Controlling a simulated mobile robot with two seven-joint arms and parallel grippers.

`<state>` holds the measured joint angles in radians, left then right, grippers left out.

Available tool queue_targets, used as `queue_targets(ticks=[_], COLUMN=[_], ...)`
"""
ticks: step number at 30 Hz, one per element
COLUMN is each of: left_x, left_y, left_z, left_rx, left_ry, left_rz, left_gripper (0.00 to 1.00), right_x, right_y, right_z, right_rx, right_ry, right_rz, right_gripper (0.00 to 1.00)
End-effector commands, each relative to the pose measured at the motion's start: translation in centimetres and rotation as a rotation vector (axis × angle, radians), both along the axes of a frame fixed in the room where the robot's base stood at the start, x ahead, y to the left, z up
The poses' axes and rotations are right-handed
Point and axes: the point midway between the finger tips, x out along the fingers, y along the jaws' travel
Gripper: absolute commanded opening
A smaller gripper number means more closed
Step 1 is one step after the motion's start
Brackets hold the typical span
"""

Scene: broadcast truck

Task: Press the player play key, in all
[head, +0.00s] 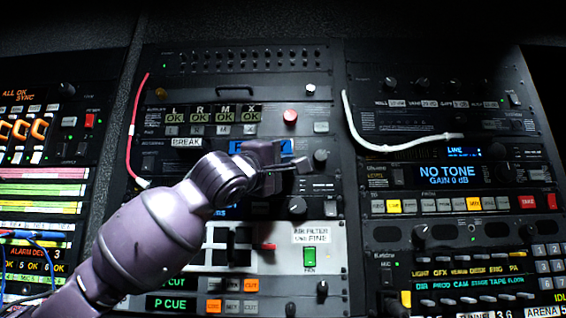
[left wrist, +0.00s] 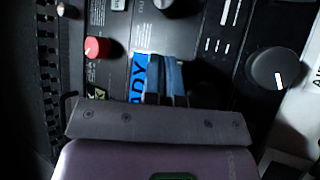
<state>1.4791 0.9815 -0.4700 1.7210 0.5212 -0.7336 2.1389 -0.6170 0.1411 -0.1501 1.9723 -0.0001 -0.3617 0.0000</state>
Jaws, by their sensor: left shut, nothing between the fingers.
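My left gripper (head: 291,178) is shut and empty, in front of the player unit in the middle rack. In the left wrist view its fingertips (left wrist: 166,80) are close together and overlap the unit's face beside the blue display (left wrist: 138,78), which reads "ADY" where visible. In the head view only part of that display (head: 245,146) shows past the gripper. I cannot make out the play key; the gripper and wrist cover much of this panel. I cannot tell whether the fingertips touch it. My right gripper is not in view.
A red knob (head: 290,116) stands above the gripper and a black knob (head: 297,205) below right. A red cable (head: 132,130) hangs at the left, a white cable (head: 365,135) at the right. A pale panel with a green switch (head: 309,256) lies below.

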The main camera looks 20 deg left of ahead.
Motion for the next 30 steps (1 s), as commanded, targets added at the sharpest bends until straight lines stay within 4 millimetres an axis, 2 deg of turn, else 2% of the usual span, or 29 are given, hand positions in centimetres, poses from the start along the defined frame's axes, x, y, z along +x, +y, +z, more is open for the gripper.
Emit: queue_targets(ticks=[30], left_x=[0.08], left_y=[0.02], left_z=[-0.01], left_rx=[0.000], left_ry=[0.000], left_rz=[0.000], left_gripper=[0.00], right_x=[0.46], right_y=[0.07], right_z=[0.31], right_rx=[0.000], right_ry=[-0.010], right_rz=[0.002], right_gripper=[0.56])
